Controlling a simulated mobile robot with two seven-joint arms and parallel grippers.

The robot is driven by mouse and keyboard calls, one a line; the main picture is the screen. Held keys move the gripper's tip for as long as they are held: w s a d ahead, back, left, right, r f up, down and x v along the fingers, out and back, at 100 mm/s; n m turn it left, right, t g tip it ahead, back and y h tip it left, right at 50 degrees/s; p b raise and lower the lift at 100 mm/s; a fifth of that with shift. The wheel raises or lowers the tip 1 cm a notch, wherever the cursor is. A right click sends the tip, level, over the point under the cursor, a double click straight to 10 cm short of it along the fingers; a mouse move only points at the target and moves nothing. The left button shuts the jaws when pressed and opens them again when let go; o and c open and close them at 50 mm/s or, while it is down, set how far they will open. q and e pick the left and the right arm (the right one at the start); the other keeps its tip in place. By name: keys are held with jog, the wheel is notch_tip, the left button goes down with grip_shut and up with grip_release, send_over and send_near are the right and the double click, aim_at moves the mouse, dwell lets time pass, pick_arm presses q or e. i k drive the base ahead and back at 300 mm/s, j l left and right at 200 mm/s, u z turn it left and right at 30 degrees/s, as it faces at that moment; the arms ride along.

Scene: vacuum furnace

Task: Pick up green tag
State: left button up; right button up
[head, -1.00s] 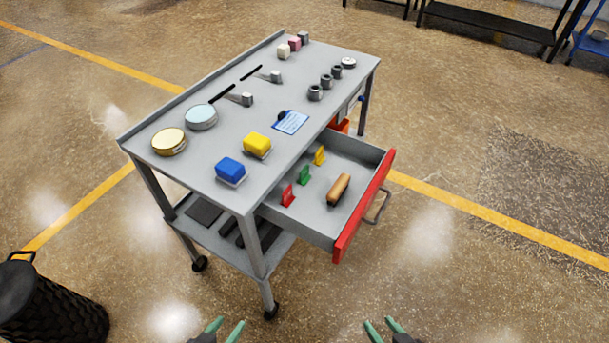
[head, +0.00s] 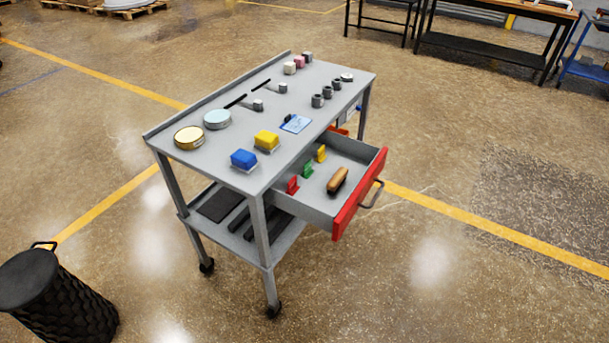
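The green tag (head: 308,169) stands upright in the open drawer (head: 318,207) of a grey cart. It is between a red tag (head: 292,185) on its near left and a yellow tag (head: 321,153) on its far right. A brown wooden-looking handled object (head: 337,180) lies in the drawer to the right of the green tag. Neither of my grippers shows in the head view now.
The cart top (head: 222,164) holds blue (head: 244,159) and yellow (head: 266,140) blocks, round tins, a blue-white card (head: 295,123) and small metal parts. The drawer's red front (head: 360,194) juts out to the right. A black bin (head: 58,298) stands lower left. Floor right of the cart is clear.

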aim_at(307, 170)
jog(key=k+u, duration=0.15)
jog(key=u, duration=1.45)
jog(key=l+u, duration=0.15)
jog(key=u, duration=0.7)
jog(key=k+l, duration=0.2)
jog(key=l, duration=0.15)
jog(key=k+l, duration=0.15)
jog(key=l, duration=0.25)
jog(key=k+l, duration=0.2)
jog(key=l, duration=0.15)
jog(key=k+l, duration=0.15)
jog(key=l, duration=0.2)
jog(key=k+l, duration=0.2)
jog(key=l, duration=0.15)
jog(key=k+l, duration=0.15)
jog(key=l, duration=0.25)
jog(key=k+l, duration=0.2)
jog(key=l, duration=0.15)
